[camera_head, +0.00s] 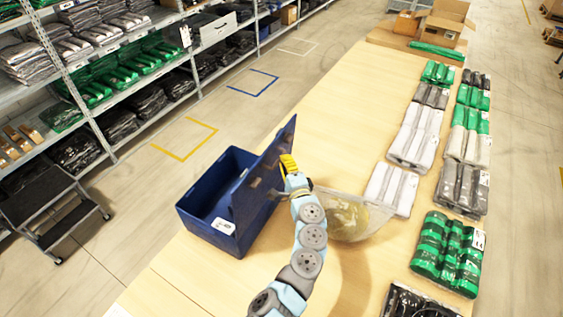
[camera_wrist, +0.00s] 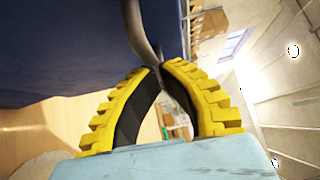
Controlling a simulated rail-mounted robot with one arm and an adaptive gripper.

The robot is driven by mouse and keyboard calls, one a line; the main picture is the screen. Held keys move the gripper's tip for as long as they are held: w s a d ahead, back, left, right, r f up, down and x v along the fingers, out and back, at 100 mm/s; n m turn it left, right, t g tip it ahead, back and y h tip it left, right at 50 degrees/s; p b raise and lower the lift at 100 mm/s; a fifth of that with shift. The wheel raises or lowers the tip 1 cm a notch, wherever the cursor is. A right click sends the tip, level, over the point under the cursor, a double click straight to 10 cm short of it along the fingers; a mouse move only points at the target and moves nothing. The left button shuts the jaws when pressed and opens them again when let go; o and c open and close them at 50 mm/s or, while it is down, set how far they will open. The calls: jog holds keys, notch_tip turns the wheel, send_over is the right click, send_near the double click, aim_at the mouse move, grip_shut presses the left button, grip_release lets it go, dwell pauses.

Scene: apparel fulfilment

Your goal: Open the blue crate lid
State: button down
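The blue crate (camera_head: 192,207) stands at the left edge of the wooden table, with its inside partly visible. Its blue lid (camera_head: 262,180) stands up steeply, hinged open along the crate's right side. My gripper (camera_head: 288,163) is on the right of the lid, at its edge. The lid's broad blue face (camera_wrist: 60,45) fills the upper left there. The exact contact on the rim is partly hidden.
A clear bowl-like container (camera_head: 350,215) sits just right of my gripper. Packs of white, green and dark garments (camera_head: 415,135) line the table's right side. Open cardboard boxes (camera_head: 440,25) stand at the far end. The table's middle (camera_head: 335,115) is clear beyond the crate.

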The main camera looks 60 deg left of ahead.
jog(key=d+r+b, duration=0.1)
jog(key=d+b, duration=0.1)
jog(key=d, duration=1.1)
jog(key=shift+s+r, duration=0.15)
jog(key=shift+s, duration=0.2)
